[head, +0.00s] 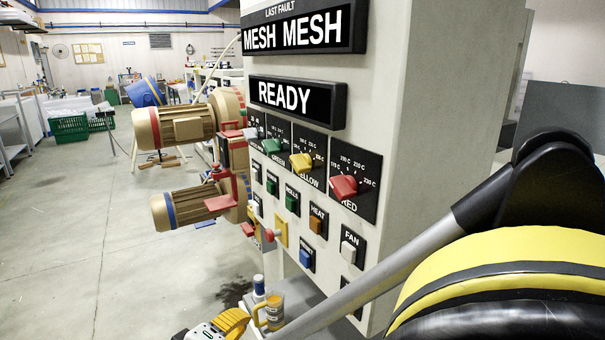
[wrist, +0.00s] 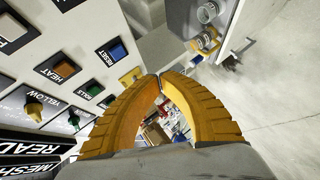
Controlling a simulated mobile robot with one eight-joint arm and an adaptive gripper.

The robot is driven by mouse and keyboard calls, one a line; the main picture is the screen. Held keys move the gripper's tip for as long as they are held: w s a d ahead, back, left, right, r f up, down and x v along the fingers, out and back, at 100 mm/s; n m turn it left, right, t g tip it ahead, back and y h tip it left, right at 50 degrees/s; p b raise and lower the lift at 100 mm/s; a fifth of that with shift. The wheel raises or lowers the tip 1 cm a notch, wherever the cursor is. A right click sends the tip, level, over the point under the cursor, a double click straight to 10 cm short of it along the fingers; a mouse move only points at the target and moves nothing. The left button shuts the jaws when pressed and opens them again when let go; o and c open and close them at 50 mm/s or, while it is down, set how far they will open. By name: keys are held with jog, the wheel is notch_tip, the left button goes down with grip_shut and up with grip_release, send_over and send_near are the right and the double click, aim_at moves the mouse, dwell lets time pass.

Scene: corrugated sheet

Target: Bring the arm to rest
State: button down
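My gripper (head: 236,321) shows at the bottom edge of the head view, low in front of the control panel and left of a mug. In the wrist view its two yellow ribbed fingers (wrist: 160,76) curve together and their tips meet. A gap with only distant background shows between them lower down, and nothing is held. The gripper appears apart from the panel (head: 405,130), whose face fills the left of the wrist view (wrist: 75,55). Part of the gripper is cut off by the head view's lower edge.
An amber mug (head: 273,312) and a small bottle (head: 259,288) stand close to the gripper on a grey ledge. The panel carries coloured knobs, buttons and a READY display (head: 297,97). Two tan motors (head: 180,126) jut out left. Open floor (head: 70,240) lies farther left.

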jog(key=w+d+m+g, duration=0.1)
jog(key=w+d+g, duration=0.1)
jog(key=w+d, duration=0.15)
jog(key=s+d+r+m+g, duration=0.1)
jog(key=s+d+m, duration=0.1)
jog(key=d, duration=0.5)
jog(key=s+d+m+g+y, duration=0.1)
jog(key=s+d, duration=0.1)
jog(key=d, duration=0.5)
jog(key=s+d+r+m+g+y, duration=0.1)
jog(key=s+d+m, duration=0.1)
jog(key=d, duration=0.5)
jog(key=shift+s+r+m+g, duration=0.3)
jog(key=shift+r, duration=0.05)
jog(key=s+d+m+y, duration=0.2)
jog(key=s+d+m, duration=0.2)
jog(key=s+d, duration=0.3)
jog(key=shift+s+f, duration=0.2)
jog(key=shift+s, duration=0.1)
